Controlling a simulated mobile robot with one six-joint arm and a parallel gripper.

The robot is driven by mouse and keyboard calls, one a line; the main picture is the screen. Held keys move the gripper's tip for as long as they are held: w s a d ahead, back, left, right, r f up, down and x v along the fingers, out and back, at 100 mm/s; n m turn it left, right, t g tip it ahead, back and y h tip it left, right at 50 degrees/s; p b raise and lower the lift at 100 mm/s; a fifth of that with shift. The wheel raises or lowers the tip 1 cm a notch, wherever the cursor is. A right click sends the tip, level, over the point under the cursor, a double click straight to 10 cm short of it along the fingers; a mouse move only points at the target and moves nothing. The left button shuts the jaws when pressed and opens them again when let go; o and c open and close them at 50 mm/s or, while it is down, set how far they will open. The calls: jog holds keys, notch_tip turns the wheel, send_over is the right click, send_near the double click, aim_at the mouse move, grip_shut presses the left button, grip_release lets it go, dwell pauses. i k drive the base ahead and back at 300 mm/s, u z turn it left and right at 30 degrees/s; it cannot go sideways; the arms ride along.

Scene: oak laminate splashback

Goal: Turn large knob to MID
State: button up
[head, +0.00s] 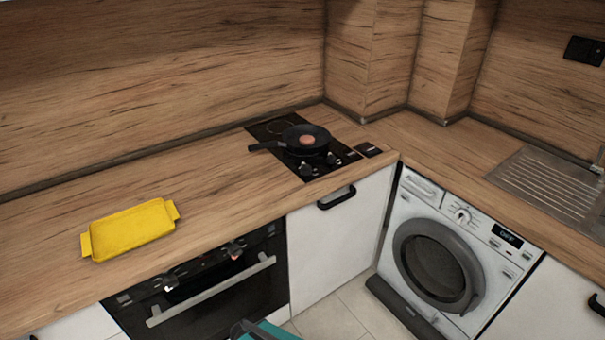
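Several knobs show, and I cannot tell by labels which is the large one. The oven (210,290) has a left knob (170,281) and a right knob (235,251) on its black panel, both with bright marks. The black hob (268,130) has small knobs (306,169) at its front. The washing machine (408,205) has a round white dial (463,216) beside a display reading OFF. Settings are too small to read. A teal and black part of mine, likely my gripper (262,331), enters at the bottom edge, apart from all knobs. Its fingers are mostly cut off.
A black pan (318,146) with a round reddish-brown item (307,141) sits on the hob, handle pointing left. A yellow dish (130,232) lies on the wooden counter (215,185). The oven handle (212,290) juts out below its knobs. A sink drainer (548,178) is at right.

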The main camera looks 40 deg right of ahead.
aim_at(305, 169)
jog(key=k, duration=1.25)
jog(key=z, duration=0.85)
jog(key=i, duration=1.05)
jog(key=u, duration=0.1)
